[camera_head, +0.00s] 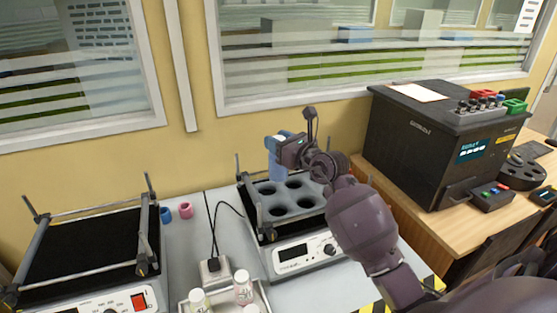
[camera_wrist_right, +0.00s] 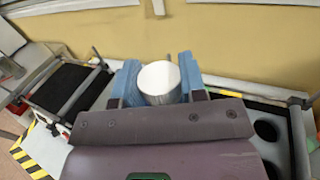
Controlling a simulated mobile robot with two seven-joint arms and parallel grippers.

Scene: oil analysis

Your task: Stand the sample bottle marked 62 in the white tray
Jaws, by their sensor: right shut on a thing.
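My right gripper (camera_head: 278,160) is raised above the back left of the shaker with round holes (camera_head: 301,210). Its blue fingers are shut on a round, white-topped bottle, whose pale top (camera_wrist_right: 160,82) shows between them in the right wrist view. No number on the held bottle can be read, and its lower part is hidden. The white tray (camera_head: 264,296) is at the bottom of the head view, partly cut off. It holds white-capped bottles, one at the left (camera_head: 199,302) and one at the right (camera_head: 243,288). My left gripper is not in view.
A second shaker with a black top (camera_head: 90,245) stands at the left, with upright posts. A blue ring (camera_head: 167,215) and a pink ring (camera_head: 186,210) lie between the shakers. A small grey box (camera_head: 214,270) with a cable is behind the tray. A black instrument (camera_head: 440,150) stands at right.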

